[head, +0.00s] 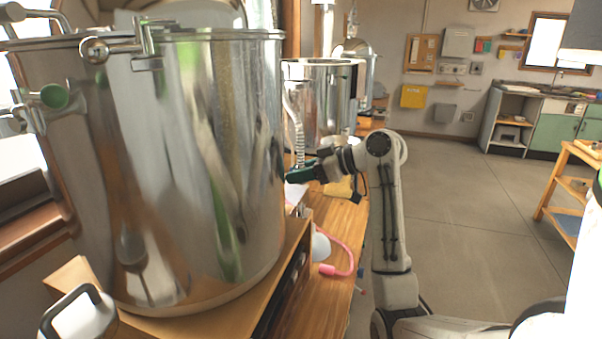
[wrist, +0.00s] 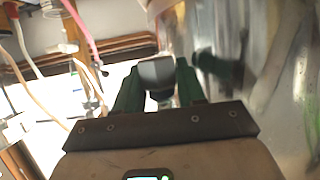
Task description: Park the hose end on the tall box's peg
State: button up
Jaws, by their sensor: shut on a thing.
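My gripper (head: 300,175) has green fingers and is beside the right wall of the large steel pot, above the wooden bench. In the wrist view, the fingers (wrist: 157,88) are shut on a dark grey block-like piece (wrist: 156,74). I cannot tell whether this piece is the hose end. A ribbed metal hose (head: 297,130) hangs down close to the gripper in the head view; its lower end is hidden. A pink hose (head: 346,250) with a thick pink end (head: 328,270) lies at the bench edge. I cannot make out the tall box or its peg.
The large steel pot (head: 190,170) fills the left and stands on a wooden base (head: 250,300). A smaller steel vessel (head: 318,95) stands behind. The wooden bench (head: 338,218) runs along my arm. Open floor (head: 470,220) lies to the right, with a wooden shelf (head: 562,200) beyond.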

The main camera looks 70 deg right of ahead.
aim_at(301, 203)
jog(key=shift+w+f+b, duration=0.1)
jog(key=shift+f+b, duration=0.5)
jog(key=shift+f, duration=0.05)
notch_tip(301, 203, down, 2)
jog(key=shift+f+b, duration=0.2)
jog(key=shift+b, duration=0.85)
jog(key=shift+f+b, duration=0.35)
jog(key=shift+f, duration=0.45)
jog(key=shift+p, duration=0.3)
jog(key=shift+f+b, duration=0.7)
jog(key=shift+f, duration=0.85)
dwell(0.5)
jog(key=o, duration=1.3)
jog(key=shift+c, duration=0.2)
